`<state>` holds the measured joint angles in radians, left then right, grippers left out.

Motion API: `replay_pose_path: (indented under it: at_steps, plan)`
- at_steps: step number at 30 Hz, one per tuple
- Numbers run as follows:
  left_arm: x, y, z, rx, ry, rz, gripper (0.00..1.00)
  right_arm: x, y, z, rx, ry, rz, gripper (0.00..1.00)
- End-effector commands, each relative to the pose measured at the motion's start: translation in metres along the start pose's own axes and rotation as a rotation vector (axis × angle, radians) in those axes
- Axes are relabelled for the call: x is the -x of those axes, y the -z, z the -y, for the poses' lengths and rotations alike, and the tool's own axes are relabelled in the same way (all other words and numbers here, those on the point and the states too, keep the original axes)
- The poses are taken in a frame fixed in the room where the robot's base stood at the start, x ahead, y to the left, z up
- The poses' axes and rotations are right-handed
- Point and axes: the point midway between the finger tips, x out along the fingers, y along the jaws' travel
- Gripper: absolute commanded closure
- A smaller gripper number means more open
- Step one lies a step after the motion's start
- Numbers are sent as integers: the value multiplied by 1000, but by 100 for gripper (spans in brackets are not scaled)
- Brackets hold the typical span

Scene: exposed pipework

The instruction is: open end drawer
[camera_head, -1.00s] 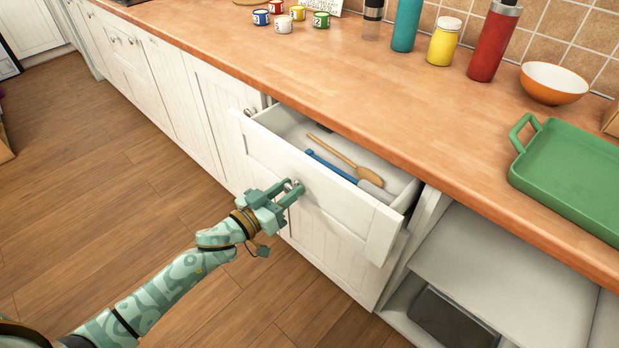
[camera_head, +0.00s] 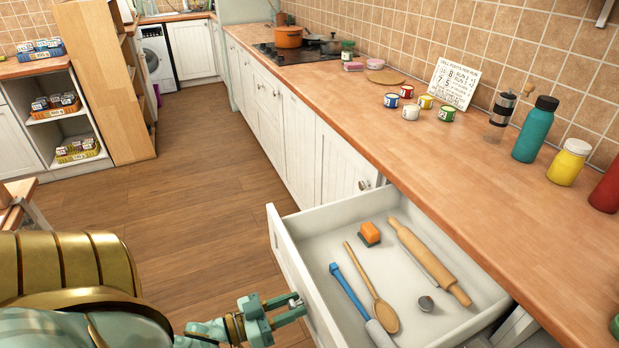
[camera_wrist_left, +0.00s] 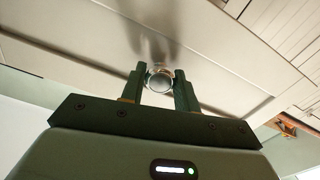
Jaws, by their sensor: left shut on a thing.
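The white end drawer (camera_head: 290,262) stands pulled well out from under the wooden counter in the head view. Inside it lie a rolling pin (camera_head: 428,258), a wooden spoon (camera_head: 372,288), a blue-handled utensil (camera_head: 352,298), an orange and dark sponge-like block (camera_head: 369,233) and a small metal item (camera_head: 426,303). My left gripper (camera_head: 296,305) is at the drawer's front face. In the left wrist view its fingers (camera_wrist_left: 160,85) are shut on the round metal drawer knob (camera_wrist_left: 159,80). My right gripper is not in view.
The counter (camera_head: 400,125) holds several small cups (camera_head: 411,112), a teal bottle (camera_head: 535,130), a yellow jar (camera_head: 569,162) and a red bottle (camera_head: 608,188). Shelves (camera_head: 60,130) stand far left. The wooden floor (camera_head: 190,200) left of the drawer is clear.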

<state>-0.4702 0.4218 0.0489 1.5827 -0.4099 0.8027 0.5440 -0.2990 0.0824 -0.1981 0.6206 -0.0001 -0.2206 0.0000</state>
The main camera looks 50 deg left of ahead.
Motion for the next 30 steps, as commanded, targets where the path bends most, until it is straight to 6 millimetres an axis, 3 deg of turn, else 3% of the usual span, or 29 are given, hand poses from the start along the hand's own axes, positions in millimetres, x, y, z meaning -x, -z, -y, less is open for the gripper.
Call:
replay_pose_path:
  at_steps: [6,19,20,22,30]
  plan:
    - [16,1,0,0,0,0,100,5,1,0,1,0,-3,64]
    - [19,0,0,1,0,0,100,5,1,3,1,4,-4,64]
    - [19,0,0,1,0,0,64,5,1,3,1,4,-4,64]
    - [19,0,0,1,0,0,47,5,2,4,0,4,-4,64]
    - [19,0,0,1,0,0,47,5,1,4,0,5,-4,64]
